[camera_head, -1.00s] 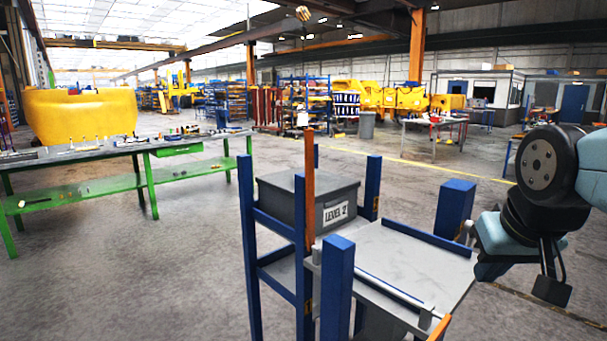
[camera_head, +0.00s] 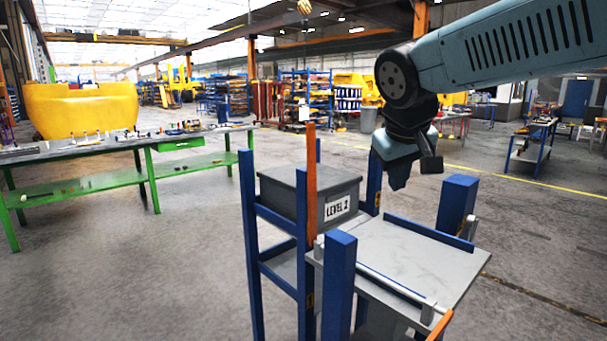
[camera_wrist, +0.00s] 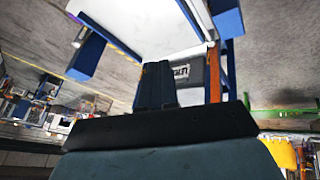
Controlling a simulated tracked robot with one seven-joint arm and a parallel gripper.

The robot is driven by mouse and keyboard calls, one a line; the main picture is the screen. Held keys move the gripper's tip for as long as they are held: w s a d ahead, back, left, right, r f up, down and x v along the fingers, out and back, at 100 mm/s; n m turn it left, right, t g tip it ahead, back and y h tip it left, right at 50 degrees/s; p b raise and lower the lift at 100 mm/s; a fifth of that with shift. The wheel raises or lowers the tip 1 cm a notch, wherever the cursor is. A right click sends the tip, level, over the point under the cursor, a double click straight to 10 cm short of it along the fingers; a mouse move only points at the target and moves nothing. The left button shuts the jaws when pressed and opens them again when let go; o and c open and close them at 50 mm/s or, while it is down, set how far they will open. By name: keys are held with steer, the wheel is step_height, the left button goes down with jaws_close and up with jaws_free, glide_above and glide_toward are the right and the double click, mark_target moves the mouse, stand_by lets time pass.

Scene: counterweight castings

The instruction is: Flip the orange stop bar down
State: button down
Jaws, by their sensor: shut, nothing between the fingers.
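A grey box (camera_head: 330,207) labelled LEVEL 2 sits behind the bar on the blue rack. My gripper (camera_head: 398,183) is shut and empty. In the head view it hangs above the back of the platform, pointing down, to the right of the bar and apart from it. Its fingers partly cover the view ahead in the wrist view.
The grey platform (camera_head: 410,252) has a clear top, with blue posts (camera_head: 340,285) at its corners and a pale rod (camera_head: 385,282) along its front. Another orange piece (camera_head: 440,325) shows at the bottom right. A green bench (camera_head: 150,180) with small items stands at the left.

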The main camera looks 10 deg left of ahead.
steer(key=w+a+r+n, duration=0.1)
steer(key=w+a+n, duration=0.1)
steer(key=a, duration=0.8)
steer(key=w+a+r+n+t, duration=0.1)
steer(key=w+a+r, duration=0.1)
steer(key=a, duration=0.9)
steer(key=shift+w+a+n+t, duration=0.3)
steer(key=shift+w+n, duration=0.1)
steer(key=shift+w, duration=0.4)
steer(key=shift+w+d+f, duration=0.5)
steer(key=shift+w+f, duration=0.75)
steer(key=shift+w, duration=0.25)
steer(key=shift+w+d+f, duration=0.5)
steer(key=shift+w+f, duration=0.8)
steer(key=shift+w, duration=0.25)
steer(key=shift+w+d+f, duration=0.5)
steer(key=shift+w+f, duration=0.75)
steer(key=shift+w, duration=0.25)
